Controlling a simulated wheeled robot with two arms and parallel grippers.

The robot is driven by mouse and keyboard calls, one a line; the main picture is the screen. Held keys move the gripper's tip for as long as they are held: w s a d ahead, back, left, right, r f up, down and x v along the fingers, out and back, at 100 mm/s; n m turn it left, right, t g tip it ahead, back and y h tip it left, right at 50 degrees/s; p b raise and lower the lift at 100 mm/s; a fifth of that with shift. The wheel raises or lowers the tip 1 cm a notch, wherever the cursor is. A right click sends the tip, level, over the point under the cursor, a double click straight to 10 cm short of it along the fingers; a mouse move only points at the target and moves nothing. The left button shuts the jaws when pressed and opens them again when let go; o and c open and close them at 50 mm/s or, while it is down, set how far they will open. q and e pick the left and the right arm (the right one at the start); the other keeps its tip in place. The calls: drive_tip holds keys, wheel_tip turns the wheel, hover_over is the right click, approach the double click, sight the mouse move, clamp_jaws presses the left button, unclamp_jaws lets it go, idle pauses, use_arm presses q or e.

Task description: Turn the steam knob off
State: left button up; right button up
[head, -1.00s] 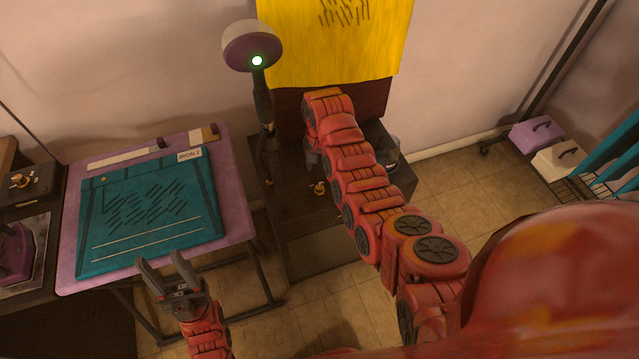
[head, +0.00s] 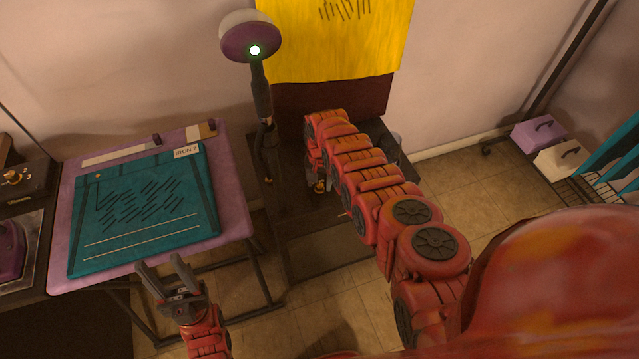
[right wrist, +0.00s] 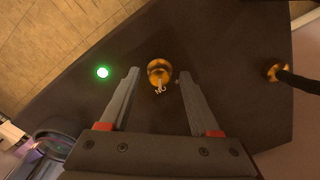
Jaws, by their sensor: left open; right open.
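The brass steam knob (right wrist: 160,72) sits on the dark top of a low cabinet (head: 330,222). In the right wrist view small white letters beside it look like "ON" upside down, and a green light (right wrist: 102,72) glows to its left. My right gripper (right wrist: 159,76) is open, with one finger on each side of the knob in that view; contact cannot be told. In the head view the knob (head: 320,187) is just visible below my right gripper (head: 317,174), partly hidden by my arm. My left gripper (head: 161,263) is open and empty, near the front edge of the ironing table.
A purple ironing table (head: 240,215) with a teal cloth (head: 150,210) stands left. A steamer head (head: 248,36) with a green light rises on a stand behind the cabinet. A yellow cloth (head: 340,45) hangs behind. Boxes (head: 538,132) stand at the right.

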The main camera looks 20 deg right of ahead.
clamp_jaws()
drive_tip(key=shift+n, duration=0.3)
drive_tip(key=n, duration=1.1)
drive_tip(key=shift+s+b, duration=0.1)
drive_tip(key=shift+b, duration=0.25)
drive_tip(key=shift+n, duration=0.3)
idle(0.4)
